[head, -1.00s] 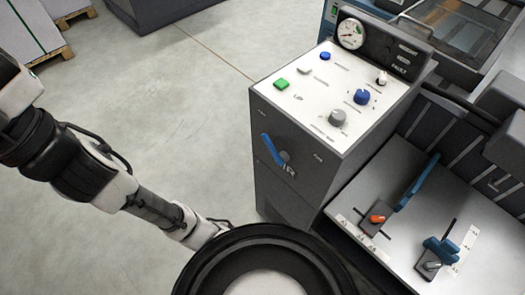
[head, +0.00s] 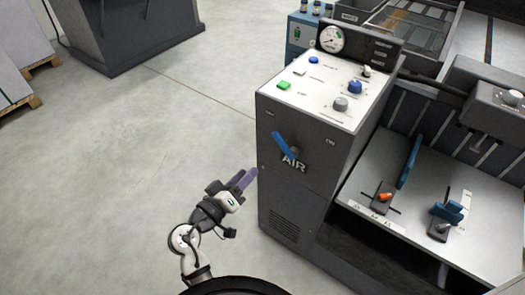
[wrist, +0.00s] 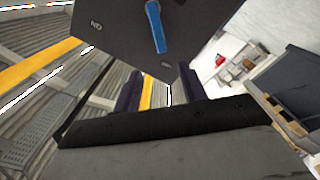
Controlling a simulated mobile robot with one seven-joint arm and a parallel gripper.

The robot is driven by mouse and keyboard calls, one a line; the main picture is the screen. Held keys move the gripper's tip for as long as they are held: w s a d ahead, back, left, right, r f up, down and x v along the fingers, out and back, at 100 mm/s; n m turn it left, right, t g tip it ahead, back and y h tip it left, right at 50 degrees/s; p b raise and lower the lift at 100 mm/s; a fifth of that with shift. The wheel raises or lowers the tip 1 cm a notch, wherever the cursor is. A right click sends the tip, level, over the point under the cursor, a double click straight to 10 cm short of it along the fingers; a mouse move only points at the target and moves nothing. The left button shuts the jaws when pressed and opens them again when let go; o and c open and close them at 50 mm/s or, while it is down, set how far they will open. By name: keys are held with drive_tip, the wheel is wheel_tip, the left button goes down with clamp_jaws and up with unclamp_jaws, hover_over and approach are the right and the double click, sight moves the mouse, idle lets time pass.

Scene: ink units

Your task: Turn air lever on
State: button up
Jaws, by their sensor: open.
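The air lever (head: 284,146) is a blue handle on the front face of the dark grey cabinet, with the word AIR beside its pivot. It slants up and to the left from the pivot. In the wrist view the blue lever (wrist: 156,27) shows at the top, on the dark panel. My gripper (head: 248,178) is in front of the cabinet, below and to the left of the lever, apart from it. In the wrist view my gripper (wrist: 160,92) has its two dark fingers spread with nothing between them.
To the right a press bed (head: 400,190) carries two more blue levers. The floor (head: 130,160) left of the cabinet is clear.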

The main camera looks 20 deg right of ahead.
sight(278, 141)
drive_tip(key=p+x, duration=0.3)
drive_tip(key=x, duration=0.9)
drive_tip(key=shift+w+d+r+p, duration=0.1)
drive_tip(key=shift+w+d+p, duration=0.15)
drive_tip(key=shift+d+p, duration=0.15)
drive_tip(key=shift+w+d, duration=0.3)
drive_tip(key=shift+d, duration=0.05)
clamp_jaws()
